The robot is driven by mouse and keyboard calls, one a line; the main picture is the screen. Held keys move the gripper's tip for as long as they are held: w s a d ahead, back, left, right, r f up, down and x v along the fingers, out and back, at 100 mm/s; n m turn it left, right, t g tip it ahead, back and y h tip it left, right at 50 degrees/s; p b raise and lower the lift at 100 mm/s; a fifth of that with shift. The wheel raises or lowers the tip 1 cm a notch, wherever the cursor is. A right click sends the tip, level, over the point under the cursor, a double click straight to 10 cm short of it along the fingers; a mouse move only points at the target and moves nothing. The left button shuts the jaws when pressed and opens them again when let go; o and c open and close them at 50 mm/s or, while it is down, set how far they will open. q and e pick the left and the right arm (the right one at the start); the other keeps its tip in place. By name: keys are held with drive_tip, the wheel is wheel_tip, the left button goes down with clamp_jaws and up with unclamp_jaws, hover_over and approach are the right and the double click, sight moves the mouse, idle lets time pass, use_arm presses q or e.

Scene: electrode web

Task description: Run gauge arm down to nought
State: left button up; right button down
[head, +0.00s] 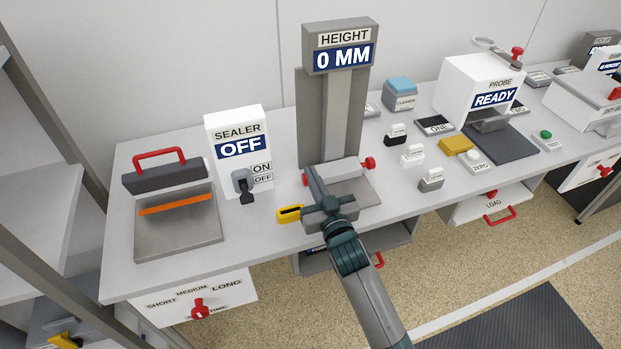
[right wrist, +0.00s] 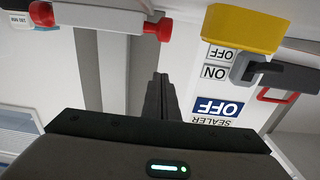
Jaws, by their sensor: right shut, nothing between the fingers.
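The height gauge stands on the bench with a grey column and a display (head: 343,57) that reads 0 MM. Its pale gauge arm (head: 338,171) is low on the column, just above the grey base, with a red knob (head: 369,163) at its right end. It also shows at the top of the upside-down right wrist view (right wrist: 100,18), with a red knob (right wrist: 163,28). My right gripper (head: 309,171) is shut and empty, its fingers over the left end of the gauge arm. Whether they touch it I cannot tell. My left gripper is not in view.
A sealer (head: 238,120) reading OFF stands left of the gauge, beside a press with a red handle (head: 158,153). A yellow piece (head: 289,213) is at the bench's front edge. Labelled blocks (head: 412,154) and a probe box (head: 480,92) reading READY stand to the right.

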drive_tip(key=v, duration=0.2)
drive_tip(key=b+v, duration=0.1)
drive_tip(key=v, duration=0.2)
drive_tip(key=b+v, duration=0.1)
drive_tip(key=v, duration=0.2)
drive_tip(key=shift+f, duration=0.3)
drive_tip(key=shift+s+d+r, duration=0.1)
drive_tip(key=shift+s, duration=0.35)
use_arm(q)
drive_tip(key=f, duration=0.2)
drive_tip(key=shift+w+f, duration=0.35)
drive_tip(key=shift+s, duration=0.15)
